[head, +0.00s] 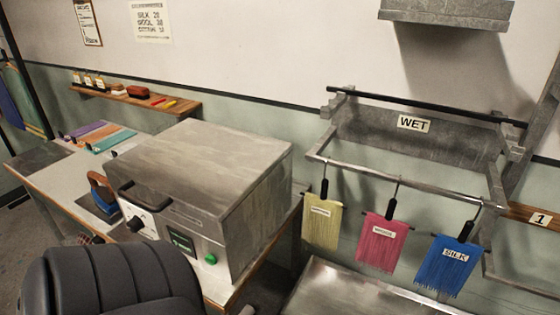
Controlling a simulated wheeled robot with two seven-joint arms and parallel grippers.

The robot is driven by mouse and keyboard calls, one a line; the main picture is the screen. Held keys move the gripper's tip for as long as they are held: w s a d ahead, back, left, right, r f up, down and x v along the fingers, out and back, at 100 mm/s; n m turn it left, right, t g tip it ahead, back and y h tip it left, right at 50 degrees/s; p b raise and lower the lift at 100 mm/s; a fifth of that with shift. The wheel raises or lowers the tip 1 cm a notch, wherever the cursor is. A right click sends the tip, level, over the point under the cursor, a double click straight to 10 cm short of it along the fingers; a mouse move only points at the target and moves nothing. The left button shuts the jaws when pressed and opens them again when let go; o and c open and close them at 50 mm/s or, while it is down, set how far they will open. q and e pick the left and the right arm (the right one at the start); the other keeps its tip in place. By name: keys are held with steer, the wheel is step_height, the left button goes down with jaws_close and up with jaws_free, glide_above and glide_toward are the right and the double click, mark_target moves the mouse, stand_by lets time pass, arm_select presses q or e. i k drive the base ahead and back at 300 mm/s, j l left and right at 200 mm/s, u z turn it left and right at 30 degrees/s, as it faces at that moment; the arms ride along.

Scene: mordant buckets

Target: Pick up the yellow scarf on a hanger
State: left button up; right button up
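The yellow scarf (321,226) hangs flat from a dark hanger (324,189) on the front metal rail (405,181) of the wall rack, in the head view right of centre. It is the leftmost of three scarves and carries a small label too small to read. A pink scarf (382,243) hangs to its right, and a blue scarf (449,268) marked SILK hangs further right. The scarves hang apart from one another. Neither of my grippers is in view.
A metal box machine (205,170) with a front handle and green button stands on the bench left of the scarves. A metal surface (350,295) lies below them. The rack has a WET sign (413,123). A black ribbed shape (105,275) fills the lower left.

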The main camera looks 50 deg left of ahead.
mark_target(321, 216)
steer(key=k+l+u, duration=0.1)
steer(key=u, duration=1.15)
